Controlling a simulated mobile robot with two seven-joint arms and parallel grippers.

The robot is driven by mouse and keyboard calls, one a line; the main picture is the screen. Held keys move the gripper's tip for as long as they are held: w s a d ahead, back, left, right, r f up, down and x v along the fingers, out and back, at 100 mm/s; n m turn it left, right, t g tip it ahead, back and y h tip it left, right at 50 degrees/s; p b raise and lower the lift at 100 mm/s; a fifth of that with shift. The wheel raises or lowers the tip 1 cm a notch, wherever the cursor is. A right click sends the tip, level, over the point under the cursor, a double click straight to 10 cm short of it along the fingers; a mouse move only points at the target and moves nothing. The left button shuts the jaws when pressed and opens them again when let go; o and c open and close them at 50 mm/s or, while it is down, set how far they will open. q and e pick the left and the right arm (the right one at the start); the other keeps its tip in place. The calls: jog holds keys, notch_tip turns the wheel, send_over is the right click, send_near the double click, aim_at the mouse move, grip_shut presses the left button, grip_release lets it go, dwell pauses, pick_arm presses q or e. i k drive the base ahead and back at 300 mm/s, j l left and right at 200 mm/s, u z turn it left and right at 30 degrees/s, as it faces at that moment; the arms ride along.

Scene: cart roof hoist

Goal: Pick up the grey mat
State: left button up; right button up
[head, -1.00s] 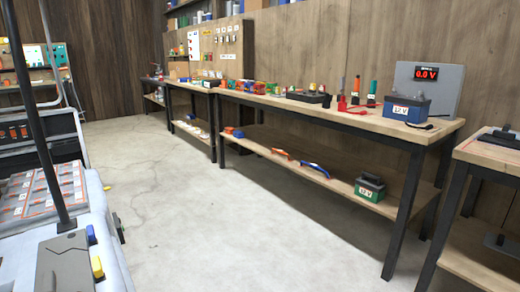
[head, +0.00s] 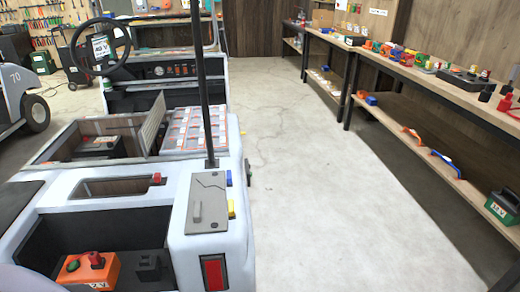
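A flat grey sheet (head: 207,205) lies on the white rear corner of the cart (head: 190,240), beside the black roof post. It looks like the grey mat, but I cannot tell for sure. A thin dark line runs across it, and a small grey bar lies on its left part. A blue block (head: 229,178) and a yellow block (head: 231,209) sit along its right edge. Neither of my grippers shows in the head view.
The black post (head: 204,100) rises just behind the sheet. An orange battery (head: 92,270) sits in the cart's rear bay. Clear concrete floor (head: 320,190) lies right of the cart. A long workbench (head: 440,90) with a lower shelf and a green battery (head: 503,207) stands at right.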

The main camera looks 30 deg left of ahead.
aim_at(206, 212)
jog(key=u, duration=1.3)
jog(key=i+l, duration=0.35)
jog(key=i+l+u, duration=0.1)
jog(key=i+l, duration=0.2)
jog(key=l, duration=0.25)
jog(key=i+l, duration=0.3)
jog(key=l, duration=0.15)
